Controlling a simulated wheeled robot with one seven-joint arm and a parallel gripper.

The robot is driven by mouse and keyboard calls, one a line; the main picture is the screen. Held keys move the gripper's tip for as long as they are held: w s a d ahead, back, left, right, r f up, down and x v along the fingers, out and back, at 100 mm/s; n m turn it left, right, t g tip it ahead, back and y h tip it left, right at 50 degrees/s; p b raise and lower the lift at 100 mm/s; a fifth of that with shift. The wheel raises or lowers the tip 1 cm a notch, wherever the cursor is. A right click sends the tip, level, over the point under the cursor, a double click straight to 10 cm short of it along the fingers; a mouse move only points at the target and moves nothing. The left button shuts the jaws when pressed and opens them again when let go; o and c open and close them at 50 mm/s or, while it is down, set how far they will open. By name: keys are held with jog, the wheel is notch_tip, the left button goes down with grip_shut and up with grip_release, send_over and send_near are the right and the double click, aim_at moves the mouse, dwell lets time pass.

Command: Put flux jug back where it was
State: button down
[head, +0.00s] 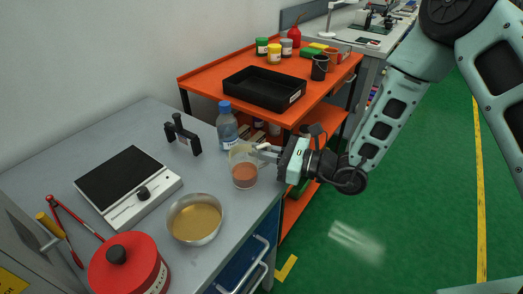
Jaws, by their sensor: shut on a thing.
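The flux jug (244,174) is a clear vessel with reddish-brown liquid in its lower part. It looks upright, over or on the right part of the grey bench (118,224), near its right edge. I cannot tell whether its base touches the bench top. My gripper (264,153) comes from the right and is shut on the jug's upper right side; the fingertips are partly hidden by the jug.
A blue-capped bottle (227,128) stands just behind the jug. A metal bowl (194,219) of tan liquid, a hotplate (128,188), a black holder (183,136) and a red pot (128,265) share the bench. An orange cart (215,83) with a black tray (264,92) stands behind.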

jog(key=shift+f, duration=0.2)
jog(key=c, duration=1.5)
grip_release()
jog(key=shift+c, duration=0.2)
